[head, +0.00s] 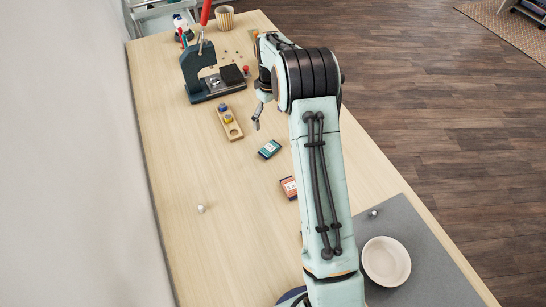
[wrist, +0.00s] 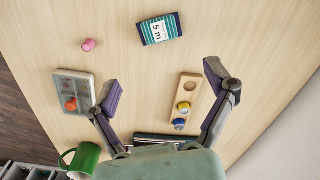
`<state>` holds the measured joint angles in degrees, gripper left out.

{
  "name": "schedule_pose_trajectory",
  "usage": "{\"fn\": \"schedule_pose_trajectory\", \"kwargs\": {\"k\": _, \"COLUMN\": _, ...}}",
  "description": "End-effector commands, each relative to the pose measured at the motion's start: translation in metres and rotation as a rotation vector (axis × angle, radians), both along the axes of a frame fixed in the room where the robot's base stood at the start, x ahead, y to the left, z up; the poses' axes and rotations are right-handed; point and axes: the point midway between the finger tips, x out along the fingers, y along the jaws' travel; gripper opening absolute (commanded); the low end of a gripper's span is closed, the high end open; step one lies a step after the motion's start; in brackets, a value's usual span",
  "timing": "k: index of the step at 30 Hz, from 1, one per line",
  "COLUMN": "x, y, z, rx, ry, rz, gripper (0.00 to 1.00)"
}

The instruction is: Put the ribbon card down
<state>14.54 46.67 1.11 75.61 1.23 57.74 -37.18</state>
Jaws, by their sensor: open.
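A teal striped card marked "5 m" (wrist: 160,28) lies flat on the bare tabletop, ahead of my fingertips in the wrist view. In the head view this teal card (head: 269,149) lies just left of my arm. A red-orange card (head: 289,187) lies nearer, partly hidden by my arm. I cannot tell which card the task means. In the head view one fingertip of my gripper (head: 257,121) shows above the table; the rest is hidden.
A wooden holder (head: 237,133) with yellow and blue pieces stands left of my gripper. A press (head: 195,75) with a red handle stands behind it. A bowl (head: 386,261) sits on the grey mat (head: 425,285). A pink piece (wrist: 89,45) lies near the card. The left tabletop is mostly clear.

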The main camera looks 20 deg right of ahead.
Motion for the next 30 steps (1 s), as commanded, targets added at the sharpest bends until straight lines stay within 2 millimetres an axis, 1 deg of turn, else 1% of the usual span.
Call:
{"fn": "schedule_pose_trajectory", "kwargs": {"k": 2, "x": -0.002, "y": 0.003, "z": 0.006, "rx": -0.001, "ry": -0.001, "rz": -0.002, "gripper": 0.84}}
{"fn": "schedule_pose_trajectory", "kwargs": {"k": 5, "x": -0.016, "y": 0.015, "z": 0.030, "rx": 0.002, "ry": -0.005, "rz": -0.016, "gripper": 0.84}}
{"fn": "schedule_pose_trajectory", "kwargs": {"k": 8, "x": -0.049, "y": 0.038, "z": 0.069, "rx": 0.007, "ry": -0.008, "rz": -0.050, "gripper": 0.84}}
{"fn": "schedule_pose_trajectory", "kwargs": {"k": 9, "x": -0.069, "y": 0.049, "z": 0.085, "rx": 0.010, "ry": -0.008, "rz": -0.069, "gripper": 0.84}}
{"fn": "schedule_pose_trajectory", "kwargs": {"k": 11, "x": -0.102, "y": 0.066, "z": 0.107, "rx": 0.016, "ry": -0.007, "rz": -0.098, "gripper": 0.84}}
{"fn": "schedule_pose_trajectory", "kwargs": {"k": 12, "x": -0.127, "y": 0.076, "z": 0.119, "rx": 0.020, "ry": -0.007, "rz": -0.118, "gripper": 0.84}}
{"fn": "schedule_pose_trajectory", "kwargs": {"k": 14, "x": -0.165, "y": 0.091, "z": 0.132, "rx": 0.027, "ry": -0.005, "rz": -0.149, "gripper": 0.84}}
{"fn": "schedule_pose_trajectory", "kwargs": {"k": 15, "x": -0.190, "y": 0.099, "z": 0.137, "rx": 0.032, "ry": -0.003, "rz": -0.169, "gripper": 0.84}}
{"fn": "schedule_pose_trajectory", "kwargs": {"k": 17, "x": -0.226, "y": 0.109, "z": 0.140, "rx": 0.039, "ry": 0.001, "rz": -0.196, "gripper": 0.84}}
{"fn": "schedule_pose_trajectory", "kwargs": {"k": 18, "x": -0.248, "y": 0.114, "z": 0.139, "rx": 0.043, "ry": 0.003, "rz": -0.212, "gripper": 0.84}}
{"fn": "schedule_pose_trajectory", "kwargs": {"k": 21, "x": -0.292, "y": 0.124, "z": 0.133, "rx": 0.053, "ry": 0.009, "rz": -0.249, "gripper": 0.84}}
{"fn": "schedule_pose_trajectory", "kwargs": {"k": 22, "x": -0.302, "y": 0.126, "z": 0.130, "rx": 0.055, "ry": 0.011, "rz": -0.255, "gripper": 0.84}}
{"fn": "schedule_pose_trajectory", "kwargs": {"k": 24, "x": -0.320, "y": 0.129, "z": 0.125, "rx": 0.059, "ry": 0.015, "rz": -0.270, "gripper": 0.84}}
{"fn": "schedule_pose_trajectory", "kwargs": {"k": 25, "x": -0.325, "y": 0.130, "z": 0.123, "rx": 0.060, "ry": 0.017, "rz": -0.275, "gripper": 0.84}}
{"fn": "schedule_pose_trajectory", "kwargs": {"k": 27, "x": -0.333, "y": 0.131, "z": 0.120, "rx": 0.062, "ry": 0.019, "rz": -0.282, "gripper": 0.84}}
{"fn": "schedule_pose_trajectory", "kwargs": {"k": 30, "x": -0.336, "y": 0.131, "z": 0.118, "rx": 0.062, "ry": 0.022, "rz": -0.286, "gripper": 0.84}}
